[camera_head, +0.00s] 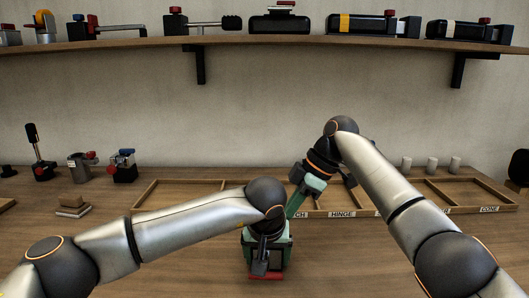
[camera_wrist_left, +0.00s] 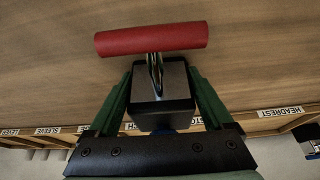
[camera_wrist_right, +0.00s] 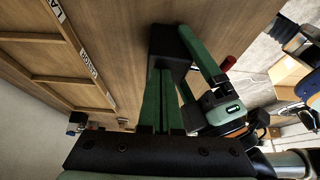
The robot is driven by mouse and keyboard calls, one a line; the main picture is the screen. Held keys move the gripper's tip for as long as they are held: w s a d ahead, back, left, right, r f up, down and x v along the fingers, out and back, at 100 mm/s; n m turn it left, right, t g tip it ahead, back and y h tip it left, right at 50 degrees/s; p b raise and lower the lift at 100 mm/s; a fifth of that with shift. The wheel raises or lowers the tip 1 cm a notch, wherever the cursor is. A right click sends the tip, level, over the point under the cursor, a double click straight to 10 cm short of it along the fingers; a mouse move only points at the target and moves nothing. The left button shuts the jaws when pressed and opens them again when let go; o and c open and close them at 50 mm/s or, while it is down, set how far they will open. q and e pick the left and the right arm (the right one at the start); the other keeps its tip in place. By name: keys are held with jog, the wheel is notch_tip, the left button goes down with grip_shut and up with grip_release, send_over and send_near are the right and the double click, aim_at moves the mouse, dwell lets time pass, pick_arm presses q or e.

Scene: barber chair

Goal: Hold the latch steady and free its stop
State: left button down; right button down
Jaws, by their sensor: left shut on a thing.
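The latch is a dark block with a grey face (camera_wrist_left: 160,80) and a red T-shaped bar (camera_wrist_left: 151,39) on a thin metal stem. My left gripper (camera_wrist_left: 158,88) is shut on the block, with one green finger on each side. In the head view the red bar (camera_head: 265,275) shows just below the left gripper (camera_head: 267,250). My right gripper (camera_wrist_right: 160,78) has its green fingers close together, with tips at the dark block (camera_wrist_right: 170,48). In the head view the right gripper (camera_head: 295,208) slants down to the latch from behind. I cannot make out the stop.
A divided wooden tray (camera_head: 180,192) with labelled compartments lies behind the latch. A shelf (camera_head: 270,41) with more devices runs above. The table's front left is clear.

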pick_arm(q)
grip_release()
jog(key=shift+a, duration=0.1)
